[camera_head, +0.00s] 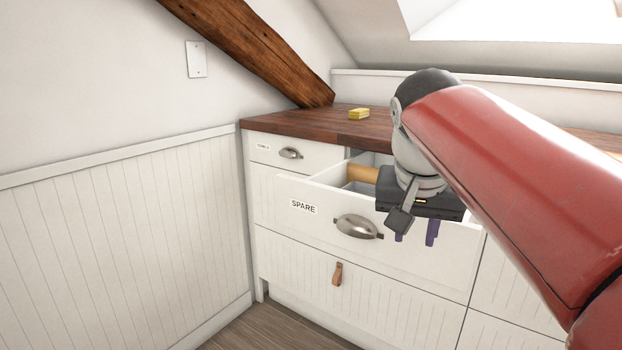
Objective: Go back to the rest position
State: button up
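My red arm reaches in from the right, and my gripper (415,238) hangs from it, pointing down in front of the open drawer labelled SPARE (328,219). Its two purple fingers are apart, with only the white drawer front showing between them, so it is open and empty. A tan wooden cylinder (362,173) shows at the drawer opening, left of the gripper body. The gripper body hides its right end and much of the drawer's inside.
A yellow block (359,114) lies on the dark wooden countertop (300,122). A closed drawer (320,154) is at upper left and another closed drawer (372,295) with a leather pull is below. A sloping beam (250,45) meets the counter. Floor (285,330) at the lower left is clear.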

jog(key=s+f+n+y, duration=0.1)
jog(key=s+f+n, duration=0.1)
jog(key=s+f, duration=0.5)
jog(key=s+f+n+t, duration=0.1)
jog(key=s+f+n, duration=0.1)
jog(key=s+f, duration=0.5)
notch_tip(320, 180, down, 5)
jog(key=shift+s+f+y, duration=0.15)
jog(key=shift+s+y, duration=0.25)
